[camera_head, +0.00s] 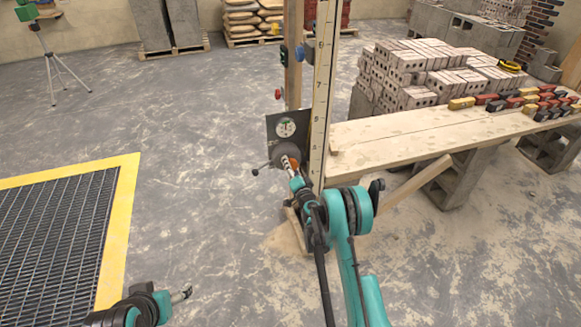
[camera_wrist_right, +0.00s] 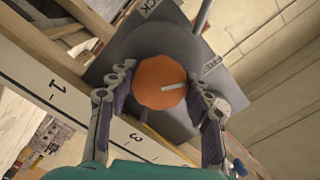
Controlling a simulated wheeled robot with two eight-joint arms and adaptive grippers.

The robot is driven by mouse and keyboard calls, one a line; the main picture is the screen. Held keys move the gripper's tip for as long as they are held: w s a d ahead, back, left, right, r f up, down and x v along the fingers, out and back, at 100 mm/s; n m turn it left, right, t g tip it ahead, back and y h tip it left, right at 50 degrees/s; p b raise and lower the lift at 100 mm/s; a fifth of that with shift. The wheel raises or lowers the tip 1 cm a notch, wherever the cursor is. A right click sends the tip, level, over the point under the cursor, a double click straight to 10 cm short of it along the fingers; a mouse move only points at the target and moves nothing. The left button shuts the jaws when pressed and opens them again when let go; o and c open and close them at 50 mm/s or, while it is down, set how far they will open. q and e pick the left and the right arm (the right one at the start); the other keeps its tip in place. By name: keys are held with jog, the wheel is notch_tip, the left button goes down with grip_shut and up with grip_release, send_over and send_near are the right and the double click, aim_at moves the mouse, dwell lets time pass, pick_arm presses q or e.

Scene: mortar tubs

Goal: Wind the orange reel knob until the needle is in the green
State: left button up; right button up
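The orange reel knob (camera_wrist_right: 160,83) faces me in the right wrist view, with a white mark on its face, in front of a grey round reel (camera_wrist_right: 152,42). In the head view only a bit of the orange knob (camera_head: 293,163) shows past my right gripper (camera_head: 291,167). My right gripper (camera_wrist_right: 161,98) is open, one finger on each side of the knob, with small gaps seeming to show. The gauge (camera_head: 286,127) is a white dial with some green on a dark plate above the reel; its needle is too small to read. My left gripper (camera_head: 183,294) is low at the left, apart from everything.
A tall numbered staff (camera_head: 322,90) stands right beside the reel. A plank bench (camera_head: 430,128) on blocks extends right, with stacked bricks (camera_head: 415,68) behind. A yellow-edged floor grating (camera_head: 60,220) lies left. Words, partly hidden, mark the plate around the reel. Floor between is clear.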

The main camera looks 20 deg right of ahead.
aim_at(291, 160)
jog(key=o, duration=0.5)
jog(key=shift+c, duration=0.2)
jog(key=shift+r, duration=0.1)
notch_tip(291, 160, up, 10)
jog(key=shift+s+a+f, duration=0.15)
jog(key=shift+f, duration=0.05)
jog(key=shift+r, duration=0.15)
